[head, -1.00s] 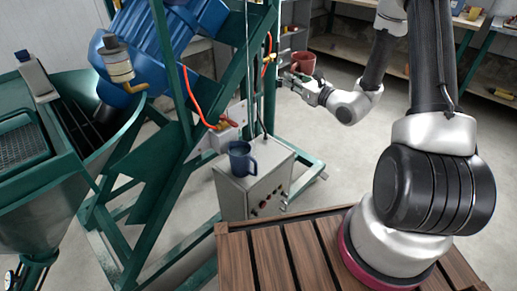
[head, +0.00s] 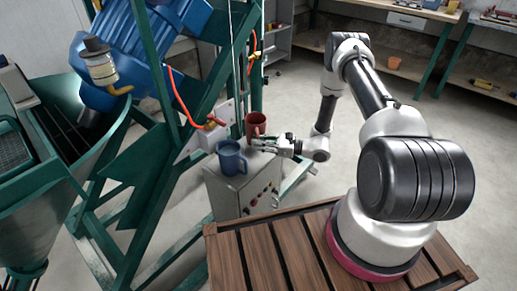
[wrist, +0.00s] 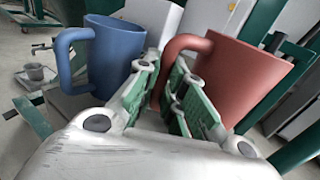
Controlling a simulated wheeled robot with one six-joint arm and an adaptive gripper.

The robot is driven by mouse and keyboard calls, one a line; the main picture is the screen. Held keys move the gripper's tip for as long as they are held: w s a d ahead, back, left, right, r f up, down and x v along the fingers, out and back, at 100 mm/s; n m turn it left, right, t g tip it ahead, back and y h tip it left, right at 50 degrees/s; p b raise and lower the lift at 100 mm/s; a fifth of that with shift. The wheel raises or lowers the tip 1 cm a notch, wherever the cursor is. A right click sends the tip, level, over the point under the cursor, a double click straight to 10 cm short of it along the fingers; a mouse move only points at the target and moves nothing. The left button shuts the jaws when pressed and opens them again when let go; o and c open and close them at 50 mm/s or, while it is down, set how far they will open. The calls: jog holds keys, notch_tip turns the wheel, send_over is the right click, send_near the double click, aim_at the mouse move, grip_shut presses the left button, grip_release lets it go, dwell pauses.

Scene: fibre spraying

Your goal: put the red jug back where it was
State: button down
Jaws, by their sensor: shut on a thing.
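The red jug (head: 256,124) is at the far right part of the grey control box's top in the head view. My gripper (head: 279,144) is shut on its handle, reaching in from the right. In the wrist view the red jug (wrist: 237,78) tilts a little in the picture, its handle between the fingers of my gripper (wrist: 172,88). I cannot tell whether its base touches the box. The blue jug (head: 231,158) stands on the box, nearer and to the left. It also shows in the wrist view (wrist: 115,52), left of my fingers.
The grey control box (head: 228,198) has knobs on its front. Green frame posts (head: 192,100) and an orange hose (head: 180,98) rise close behind and left of the jugs. My base's slatted deck is in front. Open floor (head: 420,130) lies to the right.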

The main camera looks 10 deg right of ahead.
jog(key=shift+f, duration=1.45)
jog(key=shift+f, duration=0.1)
jog(key=c, duration=1.5)
grip_release()
